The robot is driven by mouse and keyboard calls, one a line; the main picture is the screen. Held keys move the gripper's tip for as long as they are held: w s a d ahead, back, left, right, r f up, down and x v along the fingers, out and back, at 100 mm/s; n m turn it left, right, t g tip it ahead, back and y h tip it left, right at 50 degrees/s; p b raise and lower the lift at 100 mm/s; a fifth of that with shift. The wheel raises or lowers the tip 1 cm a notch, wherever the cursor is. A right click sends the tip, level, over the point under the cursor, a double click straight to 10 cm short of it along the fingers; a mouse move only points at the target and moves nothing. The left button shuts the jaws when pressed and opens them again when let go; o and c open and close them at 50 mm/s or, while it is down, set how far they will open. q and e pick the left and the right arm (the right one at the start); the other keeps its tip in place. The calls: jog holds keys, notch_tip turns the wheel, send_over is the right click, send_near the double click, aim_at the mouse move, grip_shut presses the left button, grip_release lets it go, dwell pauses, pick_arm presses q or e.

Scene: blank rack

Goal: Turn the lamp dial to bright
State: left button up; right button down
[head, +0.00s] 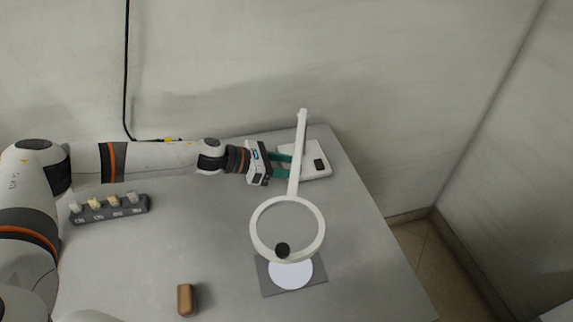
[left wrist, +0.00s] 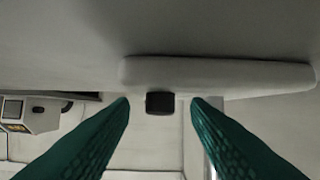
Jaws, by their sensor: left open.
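A white lamp stands on the table, with a flat base (head: 326,171), a slanted arm (head: 300,140) and a large ring head (head: 255,226). A dark dial (head: 318,164) sits on the base. My left gripper (head: 290,164), with teal fingers, is open at the left side of the base, behind the lamp arm. In the left wrist view the black dial (left wrist: 160,102) juts from the white base (left wrist: 220,74), centred between the open fingertips (left wrist: 160,106). I cannot tell whether the fingers touch it. The dial's setting is not readable. My right gripper is not in view.
Below lies a white disc (head: 292,276) on a dark square plate (head: 318,290). A rack (head: 110,213) with several small blocks stands left, and a brown block (head: 185,299) lies at the front. The table's right front is clear.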

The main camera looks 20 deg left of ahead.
pick_arm(q)
jog(key=shift+d, duration=0.1)
grip_shut()
jog(key=shift+s+d+r+n+t+y+p, duration=0.1)
jog(key=shift+n+t+y+p, duration=0.35)
jog(key=shift+p, duration=0.1)
jog(key=shift+s+d+r+n+t+y+p, duration=0.1)
jog(key=shift+n+t+y+p, duration=0.25)
jog(key=shift+n+p, duration=0.15)
jog(key=n+t+y+p, duration=0.1)
jog(key=p, duration=0.1)
jog(key=n+t+y+p, duration=0.1)
jog(key=n+y+p, duration=0.1)
jog(key=d+n+t+y+p, duration=0.1)
jog(key=n+p, duration=0.1)
jog(key=shift+s+y, duration=0.25)
jog(key=shift+y, duration=0.05)
jog(key=shift+d+f+n+t+y+p, duration=0.1)
jog(key=shift+n+t+y+p, duration=0.15)
jog(key=shift+n+y+p, duration=0.45)
jog(key=shift+d+f+n+t+y+p, duration=0.1)
jog(key=shift+n+t+y+p, duration=0.15)
jog(key=shift+n+y+p, duration=0.4)
jog(key=shift+y, duration=0.25)
grip_release()
